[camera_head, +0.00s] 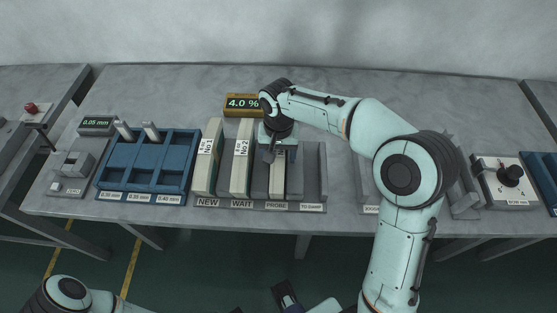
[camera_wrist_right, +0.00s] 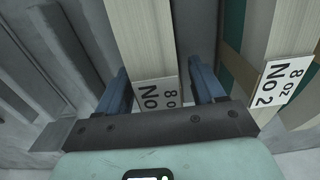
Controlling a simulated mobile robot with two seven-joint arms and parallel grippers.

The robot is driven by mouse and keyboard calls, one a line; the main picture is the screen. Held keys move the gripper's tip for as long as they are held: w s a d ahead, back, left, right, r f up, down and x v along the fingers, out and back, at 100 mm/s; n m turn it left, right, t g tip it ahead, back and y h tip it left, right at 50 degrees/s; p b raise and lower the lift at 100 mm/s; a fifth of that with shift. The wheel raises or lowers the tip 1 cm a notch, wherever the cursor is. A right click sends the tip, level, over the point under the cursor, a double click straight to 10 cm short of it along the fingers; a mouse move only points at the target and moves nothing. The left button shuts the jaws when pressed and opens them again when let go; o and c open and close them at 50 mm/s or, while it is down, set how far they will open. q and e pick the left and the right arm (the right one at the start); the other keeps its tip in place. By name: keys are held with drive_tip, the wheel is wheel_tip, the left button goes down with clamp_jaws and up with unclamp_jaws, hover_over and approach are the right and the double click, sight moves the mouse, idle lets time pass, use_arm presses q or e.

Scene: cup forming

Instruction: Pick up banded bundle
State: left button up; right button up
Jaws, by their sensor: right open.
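A pale banded bundle (camera_head: 277,184) stands in the PROBE slot of the grey rack (camera_head: 310,195). My right gripper (camera_head: 280,158) is over its upper part, coming from above. In the right wrist view the gripper's blue fingers (camera_wrist_right: 161,86) are open, one on each side of this bundle (camera_wrist_right: 148,40). Its label reads "8 oz No"; the number is hidden by the gripper body. Bundle No 1 (camera_head: 207,165) stands in the NEW slot. Bundle No 2 (camera_head: 241,168) stands in the WAIT slot; its label also shows in the right wrist view (camera_wrist_right: 283,85).
The TO DAMP slot (camera_head: 313,178) right of the bundle looks empty. A display (camera_head: 243,103) reading 4.0 % stands behind the rack. A blue tray (camera_head: 145,180) is at the left, and a grey box with a black knob (camera_head: 510,174) at the right.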

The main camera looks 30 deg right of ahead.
clamp_jaws()
drive_tip(key=shift+r, duration=0.1)
drive_tip(key=shift+r, duration=0.1)
